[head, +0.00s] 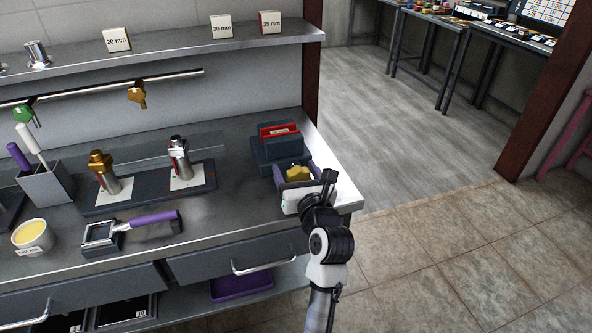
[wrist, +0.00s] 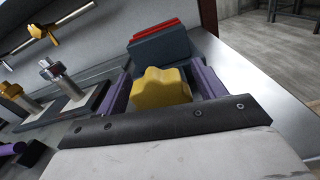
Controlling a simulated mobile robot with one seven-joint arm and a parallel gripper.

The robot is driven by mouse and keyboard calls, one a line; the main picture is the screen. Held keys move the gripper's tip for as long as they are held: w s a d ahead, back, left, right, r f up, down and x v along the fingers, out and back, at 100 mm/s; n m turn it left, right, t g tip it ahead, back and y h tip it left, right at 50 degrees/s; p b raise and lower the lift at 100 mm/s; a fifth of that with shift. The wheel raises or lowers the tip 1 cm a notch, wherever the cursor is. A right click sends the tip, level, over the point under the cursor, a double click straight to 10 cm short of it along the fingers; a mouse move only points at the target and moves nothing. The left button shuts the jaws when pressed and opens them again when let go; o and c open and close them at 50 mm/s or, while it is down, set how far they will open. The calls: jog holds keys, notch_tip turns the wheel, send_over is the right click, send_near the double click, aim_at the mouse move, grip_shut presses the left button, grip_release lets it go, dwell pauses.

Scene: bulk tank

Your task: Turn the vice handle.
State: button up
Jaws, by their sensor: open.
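The vice (head: 277,148) is a dark blue-grey block with red jaw faces at the right end of the workbench. Its yellow lobed handle (head: 299,173) is on the side facing my gripper. My gripper (head: 293,176) is at the handle. In the wrist view, the yellow handle (wrist: 162,90) lies between the two purple fingers of my gripper (wrist: 160,76), with the vice body (wrist: 165,47) behind it. The jaws are open, with a finger on each side of the handle. The palm hides the handle's near lower part.
To the left stand a brass cylinder (head: 104,172) and a steel cylinder (head: 180,158) on a dark base. A purple-handled tool (head: 150,219) lies in front. A shelf (head: 170,46) runs behind. The bench ends just right of the vice, with open floor beyond.

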jog(key=shift+c, duration=0.3)
jog(key=c, duration=0.9)
jog(key=n+p, duration=0.2)
jog(key=n, duration=0.1)
jog(key=shift+r, duration=0.1)
jog(key=shift+a+n+p, duration=0.1)
jog(key=shift+n+p, duration=0.35)
jog(key=shift+n, duration=1.75)
